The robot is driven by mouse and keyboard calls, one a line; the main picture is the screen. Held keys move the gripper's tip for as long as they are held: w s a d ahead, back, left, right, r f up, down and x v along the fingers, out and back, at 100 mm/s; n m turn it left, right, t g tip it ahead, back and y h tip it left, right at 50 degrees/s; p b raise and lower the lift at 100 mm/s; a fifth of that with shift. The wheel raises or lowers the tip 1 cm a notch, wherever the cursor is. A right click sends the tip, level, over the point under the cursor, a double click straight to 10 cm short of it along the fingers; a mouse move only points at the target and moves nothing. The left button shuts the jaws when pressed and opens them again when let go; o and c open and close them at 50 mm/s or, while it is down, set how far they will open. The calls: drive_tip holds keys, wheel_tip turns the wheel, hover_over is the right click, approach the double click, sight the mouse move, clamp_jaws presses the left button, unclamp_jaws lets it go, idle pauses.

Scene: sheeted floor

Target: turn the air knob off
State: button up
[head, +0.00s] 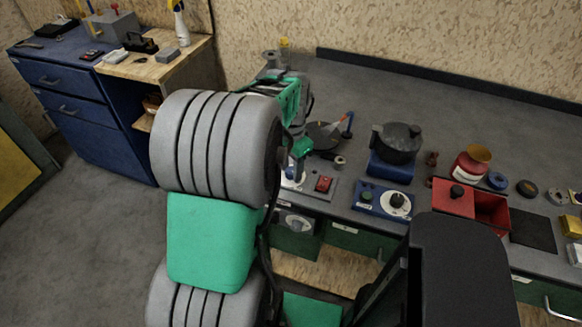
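A black knob on a round white dial (397,201) sits on the right part of a blue panel (370,209) on the grey counter. A green button (366,196) is to its left. Another round dial (296,222) shows on the counter's front, partly behind my arm. No label is legible, so I cannot tell which is the air knob.
A red button (323,184) on a grey plate lies between my gripper and the blue panel. A dark pot (397,143) on a blue base stands behind the panel. A red bin (453,197), jar (472,162) and small items are to the right.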

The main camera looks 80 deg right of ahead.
clamp_jaws()
drive_tip(key=shift+n, duration=0.4)
drive_tip(key=n, duration=0.4)
drive_tip(key=shift+n, duration=0.3)
drive_tip(key=n, duration=0.5)
drive_tip(key=shift+p, duration=0.35)
drive_tip(key=n, duration=0.6)
drive_tip(key=shift+n, duration=0.4)
drive_tip(key=n, duration=0.6)
drive_tip(key=shift+n, duration=0.3)
